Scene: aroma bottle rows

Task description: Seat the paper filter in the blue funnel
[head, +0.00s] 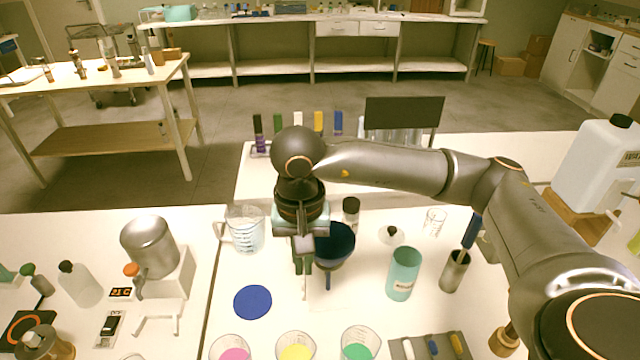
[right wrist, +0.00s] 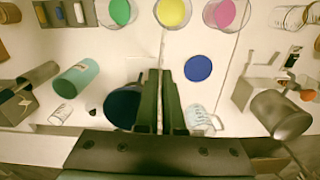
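The blue funnel (head: 335,246) is a dark navy bowl with a stem, mouth up, on the near table; it also shows in the right wrist view (right wrist: 122,106), beside the fingers. My right gripper (head: 303,268) points down just left of the funnel and partly overlaps its rim in the head view. In the right wrist view its two dark fingers (right wrist: 164,100) lie close together with a narrow gap. I cannot tell whether something thin is between them. I cannot make out the paper filter in either view. My left gripper is not in view.
A flat blue disc (head: 253,302) lies left of the funnel. A glass beaker (head: 246,236) stands behind left, a teal cup (head: 403,274) to the right. Beakers of pink, yellow and green (head: 358,346) line the front. A metal canister (head: 150,248) stands farther left.

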